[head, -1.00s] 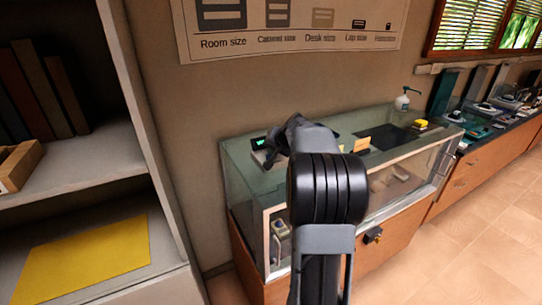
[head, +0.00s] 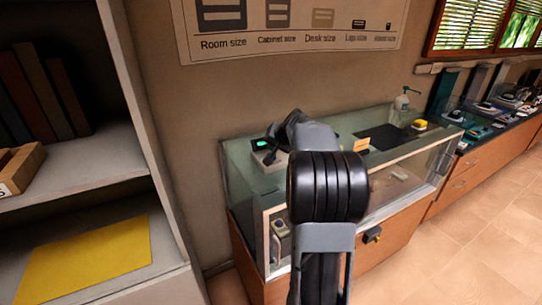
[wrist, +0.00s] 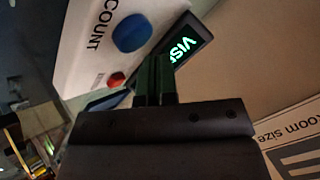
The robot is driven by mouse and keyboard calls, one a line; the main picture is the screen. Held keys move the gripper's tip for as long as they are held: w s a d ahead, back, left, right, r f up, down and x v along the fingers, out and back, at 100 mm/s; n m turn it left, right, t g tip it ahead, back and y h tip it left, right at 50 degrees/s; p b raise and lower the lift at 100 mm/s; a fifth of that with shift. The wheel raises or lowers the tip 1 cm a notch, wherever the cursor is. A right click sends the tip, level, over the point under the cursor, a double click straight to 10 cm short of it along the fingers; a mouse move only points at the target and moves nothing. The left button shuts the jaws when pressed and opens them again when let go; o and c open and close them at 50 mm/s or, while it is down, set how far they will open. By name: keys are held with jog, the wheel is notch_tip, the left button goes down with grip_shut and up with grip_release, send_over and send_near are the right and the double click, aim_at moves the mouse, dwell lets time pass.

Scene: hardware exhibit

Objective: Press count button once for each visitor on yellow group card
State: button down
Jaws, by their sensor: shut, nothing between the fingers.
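The white counter device (wrist: 95,45) fills the upper left of the wrist view. It has the word COUNT, a large blue button (wrist: 131,33), a small red button (wrist: 116,79) and a dark display (wrist: 182,50) with green letters starting "VIS". In the head view its lit display (head: 261,143) is at the glass case's back left corner. My gripper (wrist: 155,75) is shut and empty, its tips beside the blue button in the picture; I cannot tell if they touch the device. A small orange-tan card (head: 361,145) stands on the case, its writing unreadable.
The glass case (head: 240,190) stands against the wall. A dark mat (head: 383,137), a yellow object (head: 420,124) and a pump bottle (head: 402,104) are on its right part. A shelf at left holds books and a blank yellow sheet (head: 85,260).

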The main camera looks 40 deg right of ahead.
jog(key=shift+r+p, duration=1.75)
jog(key=shift+r, duration=0.75)
dwell(0.7)
jog(key=s+a+n+g, duration=0.1)
jog(key=s+a+n, duration=0.15)
jog(key=a, duration=0.35)
jog(key=s+a+n+g+y, duration=0.1)
jog(key=s+a, duration=0.3)
jog(key=a, duration=0.3)
jog(key=s+a+n+g, duration=0.1)
jog(key=s+a, duration=0.2)
jog(key=a, duration=0.3)
jog(key=s+a+f+n+g, duration=0.1)
jog(key=s+a+f+n, duration=0.1)
jog(key=s, duration=0.5)
jog(key=s+a+f+n, duration=0.3)
jog(key=s+a+f, duration=0.2)
jog(key=s, duration=0.3)
jog(key=shift+s+a+g+h, duration=0.2)
jog(key=shift+a+g+h, duration=0.15)
jog(key=shift+a, duration=0.3)
jog(key=shift+d, duration=0.1)
